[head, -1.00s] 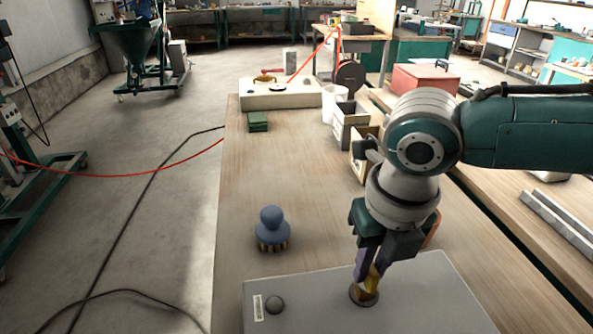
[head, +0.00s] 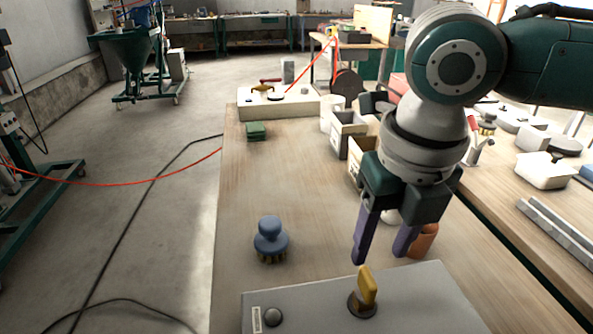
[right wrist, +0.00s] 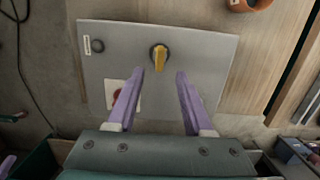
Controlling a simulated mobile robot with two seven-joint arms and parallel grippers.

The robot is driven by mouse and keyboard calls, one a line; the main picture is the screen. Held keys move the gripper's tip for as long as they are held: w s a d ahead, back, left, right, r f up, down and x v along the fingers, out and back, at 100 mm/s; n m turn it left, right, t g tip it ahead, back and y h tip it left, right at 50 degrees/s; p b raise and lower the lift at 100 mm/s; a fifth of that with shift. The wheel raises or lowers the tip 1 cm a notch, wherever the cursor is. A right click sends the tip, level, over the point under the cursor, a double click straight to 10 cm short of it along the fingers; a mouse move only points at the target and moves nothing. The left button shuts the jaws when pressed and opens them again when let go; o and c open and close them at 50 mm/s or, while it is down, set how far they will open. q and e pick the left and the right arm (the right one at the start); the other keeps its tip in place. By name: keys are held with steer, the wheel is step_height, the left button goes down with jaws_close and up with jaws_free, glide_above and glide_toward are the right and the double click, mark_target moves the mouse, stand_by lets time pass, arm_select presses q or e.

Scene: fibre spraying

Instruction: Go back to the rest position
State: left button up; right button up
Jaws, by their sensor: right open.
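My right gripper (head: 384,254) is open and empty, with its purple fingers pointing down above the far edge of a grey panel (head: 410,294). In the right wrist view, the fingers (right wrist: 158,72) stand apart with nothing between them. A yellow rotary knob (head: 367,287) on a dark round base sits on the panel, just below and clear of the fingers. The knob also shows in the right wrist view (right wrist: 161,58), beyond the fingertips.
A blue-handled brush (head: 270,238) stands on the wooden workbench (head: 290,185). An orange cup (head: 423,241) is close behind the right gripper. Open bins (head: 347,135) and a green block (head: 256,130) lie farther back. The bench's middle left is clear.

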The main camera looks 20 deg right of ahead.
steer(key=shift+s+r, duration=0.15)
steer(key=shift+r, duration=1.05)
